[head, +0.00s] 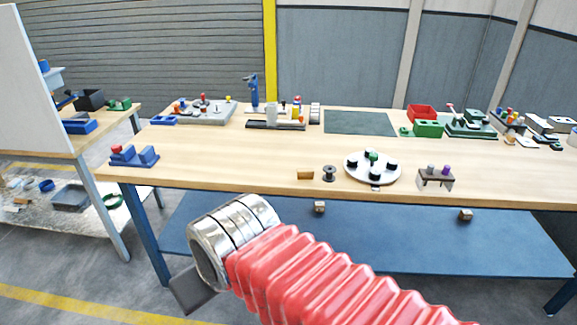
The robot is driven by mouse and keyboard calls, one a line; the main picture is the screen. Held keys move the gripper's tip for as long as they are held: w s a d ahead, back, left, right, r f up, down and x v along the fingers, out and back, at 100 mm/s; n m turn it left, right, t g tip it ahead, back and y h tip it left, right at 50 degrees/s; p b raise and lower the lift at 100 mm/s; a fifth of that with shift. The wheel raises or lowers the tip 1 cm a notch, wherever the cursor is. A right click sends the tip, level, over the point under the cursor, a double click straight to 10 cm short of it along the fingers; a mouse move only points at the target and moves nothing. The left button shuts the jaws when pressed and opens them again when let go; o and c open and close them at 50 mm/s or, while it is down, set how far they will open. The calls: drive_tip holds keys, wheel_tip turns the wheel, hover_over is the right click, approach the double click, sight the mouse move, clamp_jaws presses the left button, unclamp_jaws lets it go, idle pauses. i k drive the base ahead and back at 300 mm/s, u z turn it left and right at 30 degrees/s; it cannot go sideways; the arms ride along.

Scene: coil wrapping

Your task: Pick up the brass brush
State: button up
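I cannot pick out the brass brush with certainty. A small golden-brown block (305,175) lies near the front edge of the workbench (240,160) and may be it, but it is too small to tell. My arm, with a red ribbed sleeve and shiny metal wrist, reaches in from the lower right, in front of the bench. At its end a dark flat part of my gripper (187,291) shows at lower left, well apart from the block. The rest of the gripper is hidden behind the wrist, so its opening does not show.
Beside the block stand a dark spool (329,173), a white round plate (352,172) with black knobs, and a grey stand (426,179). A blue fixture (133,160) sits at the left corner. Several fixtures line the back. The bench's left middle is clear.

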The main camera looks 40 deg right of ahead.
sight(302, 172)
drive_tip(key=z, duration=0.2)
drive_tip(key=i, duration=0.9)
drive_tip(key=z, duration=0.7)
drive_tip(key=i, duration=0.55)
drive_tip(key=z, duration=0.25)
